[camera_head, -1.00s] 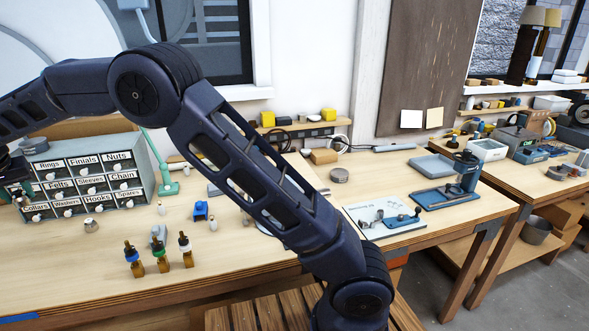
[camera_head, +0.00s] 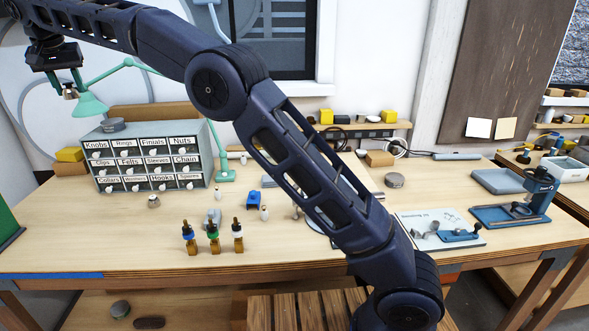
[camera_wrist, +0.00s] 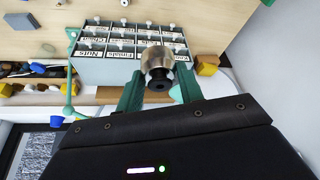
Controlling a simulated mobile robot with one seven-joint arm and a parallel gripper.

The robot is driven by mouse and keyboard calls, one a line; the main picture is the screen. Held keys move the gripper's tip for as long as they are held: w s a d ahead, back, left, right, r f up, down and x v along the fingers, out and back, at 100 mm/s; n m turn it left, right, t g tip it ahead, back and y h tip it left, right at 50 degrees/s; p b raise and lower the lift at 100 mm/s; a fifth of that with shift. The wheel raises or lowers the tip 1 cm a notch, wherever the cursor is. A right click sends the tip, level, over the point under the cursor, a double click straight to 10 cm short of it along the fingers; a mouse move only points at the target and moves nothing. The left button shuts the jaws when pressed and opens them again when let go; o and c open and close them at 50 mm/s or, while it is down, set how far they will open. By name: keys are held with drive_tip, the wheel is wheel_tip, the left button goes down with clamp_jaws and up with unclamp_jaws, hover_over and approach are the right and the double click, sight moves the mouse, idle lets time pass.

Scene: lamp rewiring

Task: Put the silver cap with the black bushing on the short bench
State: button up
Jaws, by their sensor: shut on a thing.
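My gripper (camera_head: 68,87) is raised above the left end of the long workbench (camera_head: 90,238), near the green lamp shade. In the wrist view its green fingers (camera_wrist: 160,88) are shut on a silver cap (camera_wrist: 157,57), which has a dark centre facing the camera, seemingly the black bushing (camera_wrist: 158,80). The cap also shows as a small metallic piece under the gripper in the head view (camera_head: 70,94). Another small metal cap (camera_head: 154,202) stands on the bench before the drawers. A lower wooden slatted surface (camera_head: 290,313) shows at the bottom; I cannot tell whether it is the short bench.
A labelled drawer cabinet (camera_head: 150,160) and green lamp (camera_head: 90,104) stand at the left. Three dropper bottles (camera_head: 213,238) stand near the front edge. A white board (camera_head: 440,230) and blue fixture (camera_head: 515,213) lie to the right. Another table stands at far right.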

drive_tip(key=shift+r, duration=0.5)
drive_tip(key=w+d+r+m+h, duration=0.2)
drive_tip(key=w+d+m, duration=0.3)
drive_tip(key=w+d, duration=2.25)
drive_tip(key=w+d+m+h, duration=0.15)
drive_tip(key=w+d, duration=0.35)
drive_tip(key=d, duration=1.2)
drive_tip(key=w+d+m, duration=0.3)
drive_tip(key=w+d, duration=0.3)
drive_tip(key=d, duration=1.2)
drive_tip(key=s+d+m, duration=0.1)
drive_tip(key=d+m, duration=0.1)
drive_tip(key=d, duration=1.6)
drive_tip(key=m+g+h, duration=0.3)
drive_tip(key=m, duration=0.5)
hover_over(454, 202)
drive_tip(key=a, duration=0.2)
drive_tip(key=f, duration=0.2)
drive_tip(key=shift+y, duration=0.25)
wheel_tip(454, 202, down, 51)
drive_tip(key=shift+s+d+r, duration=0.15)
drive_tip(key=shift+r, duration=0.05)
